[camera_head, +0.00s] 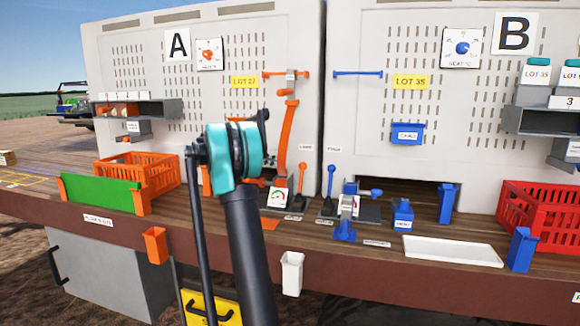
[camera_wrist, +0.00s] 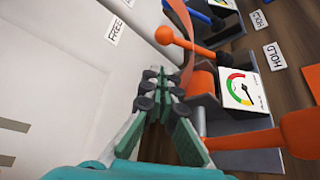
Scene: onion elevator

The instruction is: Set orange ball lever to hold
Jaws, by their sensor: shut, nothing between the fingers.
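The orange ball lever (camera_head: 302,180) stands near the middle of the bench in the head view, left of a blue ball lever (camera_head: 331,181). In the wrist view its orange ball (camera_wrist: 165,35) lies just beyond my fingertips, with its rod running right to a dark base. The ball end is on the FREE label (camera_wrist: 115,31) side, away from the HOLD label (camera_wrist: 274,56). My gripper (camera_wrist: 158,82) is shut and empty, close to the ball but seemingly apart from it. In the head view, my arm hides most of my gripper.
A gauge (camera_wrist: 242,88) and a large orange knob (camera_wrist: 300,132) are right of my fingers in the wrist view. The pale panel wall (camera_wrist: 75,70) is close on the left.

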